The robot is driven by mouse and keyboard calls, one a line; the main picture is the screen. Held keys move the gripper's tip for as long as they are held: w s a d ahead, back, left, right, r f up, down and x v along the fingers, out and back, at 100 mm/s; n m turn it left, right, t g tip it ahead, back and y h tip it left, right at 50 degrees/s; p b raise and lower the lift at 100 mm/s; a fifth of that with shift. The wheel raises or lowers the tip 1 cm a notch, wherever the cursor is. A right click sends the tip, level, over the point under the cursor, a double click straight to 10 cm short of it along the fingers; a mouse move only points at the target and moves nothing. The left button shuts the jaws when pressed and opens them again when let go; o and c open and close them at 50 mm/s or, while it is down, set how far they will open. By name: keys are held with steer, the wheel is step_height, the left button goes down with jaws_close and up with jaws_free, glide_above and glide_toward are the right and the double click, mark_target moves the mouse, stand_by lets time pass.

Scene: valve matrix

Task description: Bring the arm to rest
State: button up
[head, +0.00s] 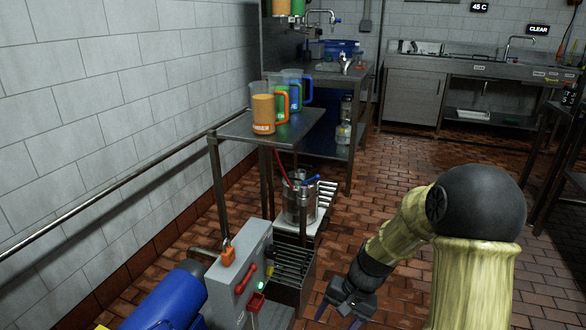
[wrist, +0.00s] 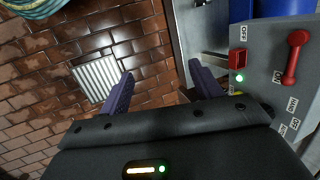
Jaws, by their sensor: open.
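My gripper (head: 345,303) is low at the bottom centre of the head view, to the right of a grey control box (head: 240,275) with a red lever. In the wrist view my gripper (wrist: 160,90) has its two dark fingers spread apart with nothing between them. Beyond the fingers is the brown tiled floor. The control box (wrist: 280,85) stands at the right of the wrist view, close to the right finger but apart from it as far as I can see. My arm bends down from the right side of the head view.
A metal stand (head: 275,123) holds jugs, one of them orange (head: 263,108). A steel pot (head: 299,203) sits below it. A blue cylinder (head: 168,300) is at the lower left. Sink counters (head: 470,68) line the back wall. The tiled floor (head: 400,165) in the middle is clear.

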steer(key=s+d+r+n+t+h, duration=0.3)
steer(key=s+d+r+n+h, duration=0.15)
steer(key=s+r, duration=0.4)
steer(key=w+p+v, duration=0.3)
steer(key=p+v, duration=1.5)
steer(key=p, duration=0.1)
steer(key=w+d+r+p+v, duration=0.1)
steer(key=w+p+v, duration=0.1)
steer(key=p+v, duration=1.6)
steer(key=shift+w+d+r+p, duration=0.35)
steer(key=shift+d+p, duration=0.25)
